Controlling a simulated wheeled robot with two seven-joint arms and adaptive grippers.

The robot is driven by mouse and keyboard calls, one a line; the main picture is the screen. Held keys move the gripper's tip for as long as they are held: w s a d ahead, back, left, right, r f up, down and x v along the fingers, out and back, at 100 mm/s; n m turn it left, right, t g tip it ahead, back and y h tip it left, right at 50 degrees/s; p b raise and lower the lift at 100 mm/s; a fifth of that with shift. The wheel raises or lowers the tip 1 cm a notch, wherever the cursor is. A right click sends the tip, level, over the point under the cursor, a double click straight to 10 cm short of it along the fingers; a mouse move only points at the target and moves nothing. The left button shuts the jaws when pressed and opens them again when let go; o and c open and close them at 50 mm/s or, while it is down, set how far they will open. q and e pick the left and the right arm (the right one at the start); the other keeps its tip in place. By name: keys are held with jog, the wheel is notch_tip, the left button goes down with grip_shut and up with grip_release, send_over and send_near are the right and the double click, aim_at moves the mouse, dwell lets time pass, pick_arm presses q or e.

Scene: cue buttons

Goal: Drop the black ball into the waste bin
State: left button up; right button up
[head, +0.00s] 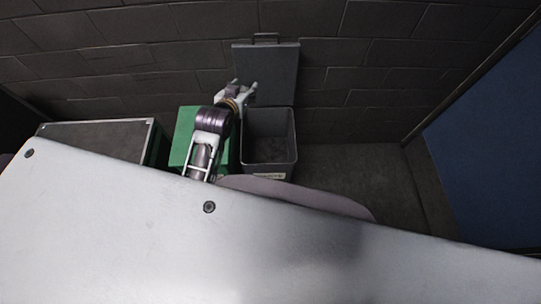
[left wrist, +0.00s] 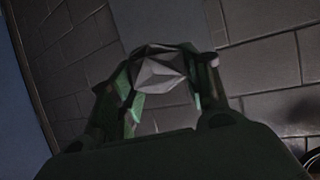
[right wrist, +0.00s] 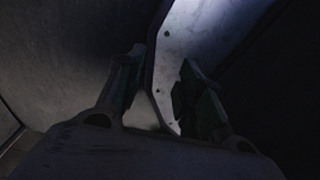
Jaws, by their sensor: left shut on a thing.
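The waste bin (head: 291,152) is a grey open-topped box by the wall, with its lid (head: 268,72) raised behind it. My left gripper (head: 247,88) is above the bin's left back edge, in front of the lid in the head view. In the left wrist view my left gripper (left wrist: 160,85) is shut on a pale grey faceted object (left wrist: 158,72). The object is too small to make out in the head view. I cannot make out a black ball in any view. My right gripper (right wrist: 160,85) shows only in the right wrist view, with its fingers apart and nothing between them.
A green box (head: 182,140) stands close to the left of the bin, partly behind my left arm. A dark case (head: 100,138) with a metal edge is farther left. A brick wall (head: 130,50) runs behind them. Bare dark floor (head: 350,175) lies right of the bin, before a blue panel (head: 490,140).

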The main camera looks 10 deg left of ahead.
pick_arm(q)
jog(key=shift+w+d+f+b, duration=0.25)
jog(key=shift+w+d+b, duration=0.05)
jog(key=shift+d, duration=0.15)
jog(key=w+d+f+m+g+h+b, duration=0.35)
jog(key=d+f+m+h+b, duration=0.45)
jog(key=d+f+b, duration=0.35)
pick_arm(e)
jog(key=w+a+f, duration=0.1)
jog(key=w+a, duration=0.1)
jog(key=w, duration=0.5)
jog(key=w+a+f, duration=0.1)
jog(key=w+a, duration=0.1)
jog(key=w, duration=0.6)
pick_arm(q)
jog(key=w+a+f+m+g+h+b, duration=0.1)
jog(key=w+a+f+m+h+b, duration=0.1)
jog(key=w+a+f+b, duration=0.3)
jog(key=shift+w+a+f+b, duration=0.15)
jog(key=shift+a+f+b, duration=1.9)
jog(key=shift+f, duration=1.8)
pick_arm(e)
jog(key=w+a+r, duration=0.2)
jog(key=w+r, duration=0.5)
jog(key=w, duration=0.1)
jog(key=shift+a+t+y, duration=0.2)
jog(key=shift+t+y, duration=0.1)
jog(key=shift+t, duration=0.1)
